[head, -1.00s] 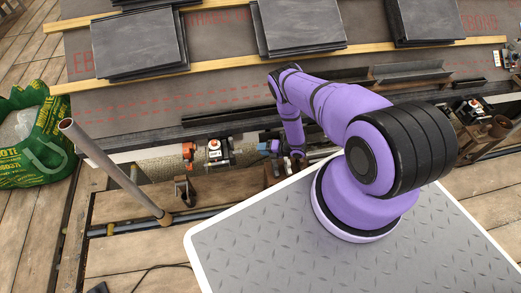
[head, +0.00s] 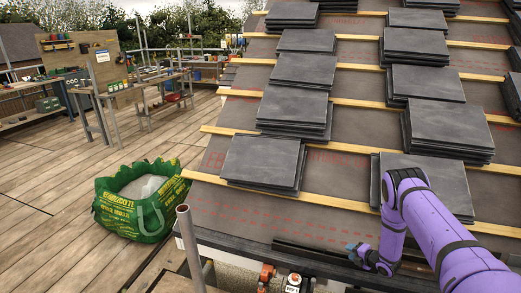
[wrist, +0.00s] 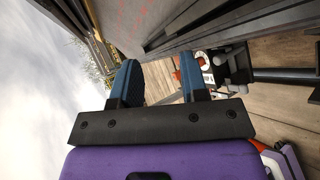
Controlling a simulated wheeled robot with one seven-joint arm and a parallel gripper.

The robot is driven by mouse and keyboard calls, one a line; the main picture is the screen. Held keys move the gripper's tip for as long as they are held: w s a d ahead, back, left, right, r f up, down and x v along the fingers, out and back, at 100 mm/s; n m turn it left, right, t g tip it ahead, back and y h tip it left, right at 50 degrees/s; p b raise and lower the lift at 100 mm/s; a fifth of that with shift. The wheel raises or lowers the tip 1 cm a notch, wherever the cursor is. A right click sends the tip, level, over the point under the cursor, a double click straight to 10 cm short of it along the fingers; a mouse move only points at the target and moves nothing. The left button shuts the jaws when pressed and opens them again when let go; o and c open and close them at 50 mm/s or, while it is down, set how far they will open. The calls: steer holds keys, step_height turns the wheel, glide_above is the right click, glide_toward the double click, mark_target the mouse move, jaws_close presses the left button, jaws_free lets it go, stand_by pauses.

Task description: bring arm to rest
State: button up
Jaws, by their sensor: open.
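My purple arm (head: 425,215) reaches in from the right edge of the head view and bends down at its elbow. My gripper (head: 353,248) is small in that view, low beside the roof's lower edge. In the wrist view my gripper (wrist: 160,83) shows two blue fingers standing apart with nothing between them. Planking and dark roof-edge parts lie beyond the fingers, and sky fills the left of that view.
Stacks of dark slates (head: 262,160) lie along wooden battens (head: 245,195) on the roof. A green bag (head: 140,205) stands on the deck at left. A metal pole (head: 188,245) rises in front of the roof edge. Workbenches (head: 130,85) stand farther back, with open deck before them.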

steer(key=w+d+r+m+h, duration=0.1)
steer(key=w+r+m+h, duration=0.3)
steer(key=r, duration=0.9)
steer(key=w+d+r+m+h, duration=0.15)
steer(key=w+r, duration=0.35)
steer(key=r, duration=0.8)
steer(key=s+a+r+m+h, duration=0.1)
steer(key=s+r+m, duration=0.3)
steer(key=r, duration=0.9)
steer(key=s+r+m+h, duration=0.1)
steer(key=s+r+m, duration=0.25)
steer(key=r, duration=1.05)
steer(key=s+a+r+m+g, duration=0.1)
steer(key=s+a+r+m, duration=0.25)
steer(key=s+r, duration=0.55)
steer(key=s+a+r+m+g, duration=0.15)
steer(key=s+r+m, duration=0.35)
steer(key=s, duration=0.5)
steer(key=s+a+r+m, duration=0.1)
steer(key=s+a, duration=0.1)
steer(key=s, duration=0.7)
steer(key=s+a+r+m+g, duration=0.1)
steer(key=s+a+m, duration=0.1)
steer(key=s, duration=0.7)
steer(key=s+a+r+m+g+y, duration=0.1)
steer(key=s+a, duration=0.1)
steer(key=s, duration=0.7)
steer(key=shift+s+a, duration=0.3)
steer(key=shift+s, duration=0.1)
